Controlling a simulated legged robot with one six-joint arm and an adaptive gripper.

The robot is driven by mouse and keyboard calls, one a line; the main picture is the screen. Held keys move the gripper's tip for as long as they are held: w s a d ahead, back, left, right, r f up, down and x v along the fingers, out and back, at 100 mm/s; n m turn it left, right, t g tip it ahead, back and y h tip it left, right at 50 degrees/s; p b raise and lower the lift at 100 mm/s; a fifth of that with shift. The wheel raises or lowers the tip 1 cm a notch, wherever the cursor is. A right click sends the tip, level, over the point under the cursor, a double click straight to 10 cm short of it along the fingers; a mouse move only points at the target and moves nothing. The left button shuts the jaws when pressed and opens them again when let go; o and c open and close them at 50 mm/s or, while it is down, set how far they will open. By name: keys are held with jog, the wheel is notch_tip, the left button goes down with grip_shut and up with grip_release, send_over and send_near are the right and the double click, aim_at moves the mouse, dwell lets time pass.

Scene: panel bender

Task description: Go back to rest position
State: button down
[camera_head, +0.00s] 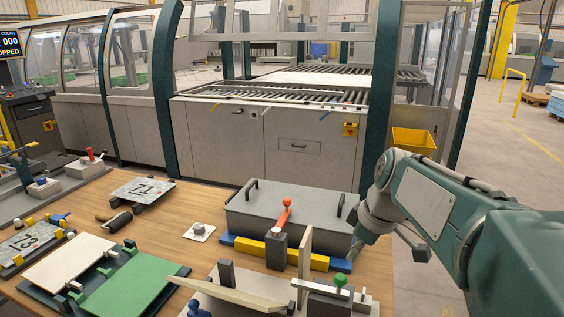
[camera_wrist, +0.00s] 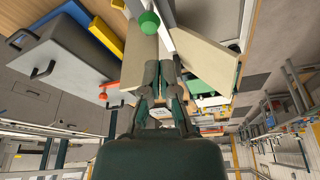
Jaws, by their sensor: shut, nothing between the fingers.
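My arm (camera_head: 440,220) reaches in from the right in the head view and bends down at the wrist beside the right end of a grey lidded box (camera_head: 290,207). My gripper is mostly hidden or cut off there. In the wrist view my gripper (camera_wrist: 160,68) shows two dark fingers close together, shut and empty. Pale upright boards (camera_wrist: 208,62) and a green ball knob (camera_wrist: 149,21) show just beyond the fingertips. The grey box (camera_wrist: 50,48) with black handles is at the left of the wrist view.
The wooden bench (camera_head: 172,243) holds a red-knobbed lever (camera_head: 287,203), a pale board fixture (camera_head: 245,292), a green plate (camera_head: 130,283) and number-stencilled plates (camera_head: 143,189). A machine cabinet (camera_head: 270,140) stands behind. A yellow bin (camera_head: 413,141) hangs behind my arm. Open floor lies right.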

jog(key=s+a+f+m+t+h, duration=0.1)
jog(key=s+m, duration=0.3)
jog(key=s, duration=0.4)
jog(key=s+a+f+m+t+h, duration=0.1)
jog(key=s+a+f+m+t, duration=0.1)
jog(key=s+m, duration=0.3)
jog(key=shift+s+f+m, duration=0.3)
jog(key=shift+s+f, duration=0.35)
jog(key=shift+s, duration=1.55)
